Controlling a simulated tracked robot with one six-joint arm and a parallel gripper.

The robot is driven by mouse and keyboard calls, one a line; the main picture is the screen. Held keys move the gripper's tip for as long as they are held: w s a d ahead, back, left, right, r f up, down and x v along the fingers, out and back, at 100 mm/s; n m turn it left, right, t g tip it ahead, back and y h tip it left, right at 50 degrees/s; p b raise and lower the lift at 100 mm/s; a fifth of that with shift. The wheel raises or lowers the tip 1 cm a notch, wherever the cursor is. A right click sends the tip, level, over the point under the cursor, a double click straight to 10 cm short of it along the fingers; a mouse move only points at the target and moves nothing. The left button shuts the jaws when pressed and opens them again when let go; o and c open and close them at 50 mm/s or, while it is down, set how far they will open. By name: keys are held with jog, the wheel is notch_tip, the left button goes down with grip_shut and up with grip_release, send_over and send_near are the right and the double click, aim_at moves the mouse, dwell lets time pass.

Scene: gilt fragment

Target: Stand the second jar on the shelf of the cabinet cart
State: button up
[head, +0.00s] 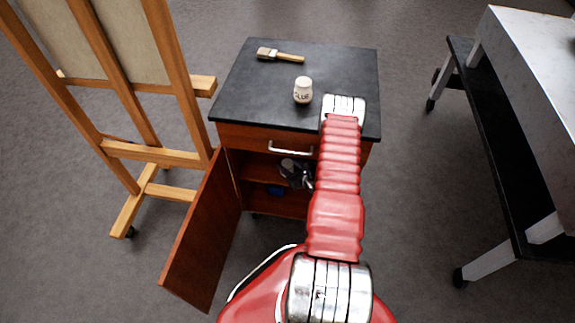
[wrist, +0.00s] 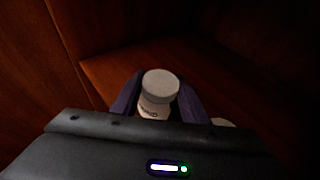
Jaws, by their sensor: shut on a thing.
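The cabinet cart (head: 235,97) has a dark top, a drawer and an open compartment below with a wooden shelf (head: 256,173). My gripper (wrist: 160,92) is inside the compartment, shut on a white jar (wrist: 159,86) with a pale lid and dark lettering. The jar looks roughly upright between the purple-grey fingers. The wooden surface (wrist: 112,72) shows behind it; whether the jar's base touches the shelf is hidden. In the head view my gripper (head: 293,172) is a small dark shape, partly behind my arm. Another white jar, marked GLUE (head: 303,91), stands on the cart top.
The cart's door (head: 205,230) hangs open on the left. A brush (head: 280,56) lies on the top. A wooden easel (head: 150,150) stands at left and a pale table (head: 530,90) at right. A pale rounded thing (wrist: 222,122) peeks out beside my gripper.

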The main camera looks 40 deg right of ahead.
jog(key=o, duration=0.9)
jog(key=shift+s+r, duration=0.1)
jog(key=shift+r, duration=0.05)
jog(key=v, duration=1.2)
jog(key=shift+a, duration=0.1)
